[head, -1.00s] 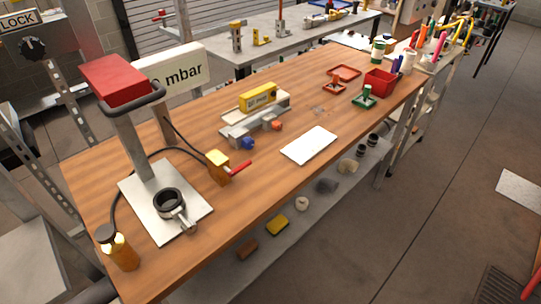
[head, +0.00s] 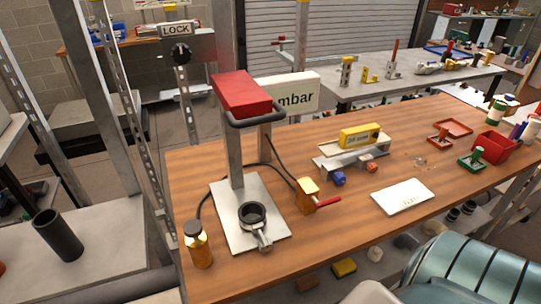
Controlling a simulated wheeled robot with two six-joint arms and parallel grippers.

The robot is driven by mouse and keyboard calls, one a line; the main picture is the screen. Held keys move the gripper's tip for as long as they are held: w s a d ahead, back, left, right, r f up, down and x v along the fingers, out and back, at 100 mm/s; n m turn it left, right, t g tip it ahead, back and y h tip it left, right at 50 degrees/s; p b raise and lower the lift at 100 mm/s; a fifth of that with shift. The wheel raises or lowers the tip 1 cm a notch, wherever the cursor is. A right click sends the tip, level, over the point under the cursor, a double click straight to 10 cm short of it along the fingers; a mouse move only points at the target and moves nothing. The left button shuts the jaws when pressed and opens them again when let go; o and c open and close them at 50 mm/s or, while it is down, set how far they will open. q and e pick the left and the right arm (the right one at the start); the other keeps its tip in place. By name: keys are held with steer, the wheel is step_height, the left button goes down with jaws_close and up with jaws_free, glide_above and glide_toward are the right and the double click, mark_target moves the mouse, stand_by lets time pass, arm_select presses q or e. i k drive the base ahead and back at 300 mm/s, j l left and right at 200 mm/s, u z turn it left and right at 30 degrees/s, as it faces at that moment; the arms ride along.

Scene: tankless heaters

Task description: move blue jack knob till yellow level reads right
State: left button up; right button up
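The yellow level (head: 360,136) lies on top of a pale metal jack platform (head: 352,154) on the wooden bench. Its face carries small dark print that I cannot read, and its bubble is too small to make out. The blue jack knob (head: 339,178) sticks out at the near side of the platform, towards its left end. An orange-red knob (head: 372,168) sits to the right of it. Both knobs are clear to view. Neither of my grippers is in view.
The wooden bench (head: 330,223) also bears a red-topped stand (head: 242,92), a yellow block with a red lever (head: 308,194), an amber bottle (head: 198,244) and a white card (head: 403,196). A red bin (head: 494,145) stands at the right. Bare wood lies in front of the blue knob.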

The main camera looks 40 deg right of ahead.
mark_target(339, 178)
steer(key=k+l+u, duration=0.1)
steer(key=l+u, duration=0.3)
steer(key=k+l+u, duration=0.2)
steer(key=l+u, duration=0.2)
steer(key=k+l+u, duration=0.2)
steer(key=u, duration=0.2)
steer(key=k+l+u, duration=0.25)
steer(key=u, duration=0.2)
steer(key=k+l+u, duration=0.2)
steer(key=u, duration=0.2)
steer(key=k, duration=0.1)
